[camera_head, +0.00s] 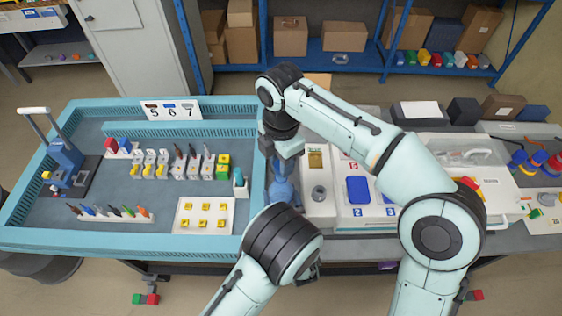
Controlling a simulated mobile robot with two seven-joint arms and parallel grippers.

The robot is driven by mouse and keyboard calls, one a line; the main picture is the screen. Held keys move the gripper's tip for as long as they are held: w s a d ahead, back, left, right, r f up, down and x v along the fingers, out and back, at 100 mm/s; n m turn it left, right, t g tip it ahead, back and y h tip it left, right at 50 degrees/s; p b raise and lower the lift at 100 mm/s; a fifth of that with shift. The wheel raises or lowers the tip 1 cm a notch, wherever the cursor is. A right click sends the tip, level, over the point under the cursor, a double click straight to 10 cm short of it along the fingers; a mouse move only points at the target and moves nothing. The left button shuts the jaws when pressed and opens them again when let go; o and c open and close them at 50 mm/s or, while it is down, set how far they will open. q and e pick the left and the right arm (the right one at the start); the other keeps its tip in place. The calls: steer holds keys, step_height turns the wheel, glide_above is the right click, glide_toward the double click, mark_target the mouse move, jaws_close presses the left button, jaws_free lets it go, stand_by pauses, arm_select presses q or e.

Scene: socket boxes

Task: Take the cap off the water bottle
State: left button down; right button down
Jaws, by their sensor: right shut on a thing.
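The blue water bottle (281,190) stands upright at the right end of the blue-rimmed workbench area, beside the grey-white socket board. My right gripper (285,158) comes down from above onto the top of the bottle and is shut there. The cap is hidden by the gripper, so I cannot see whether it is still seated on the neck. My left arm comes in at the bottom, in front of the bottle, and hides part of the bench edge.
A tool rack (178,168) and a white board with yellow pieces (204,216) stand left of the bottle. A blue press (65,158) is at the far left. A socket board (318,212) is close on the right. Boxes stand along the back right.

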arm_select(q)
steer(key=shift+f, duration=0.1)
arm_select(e)
steer(key=shift+r, duration=1.5)
arm_select(q)
jaws_free()
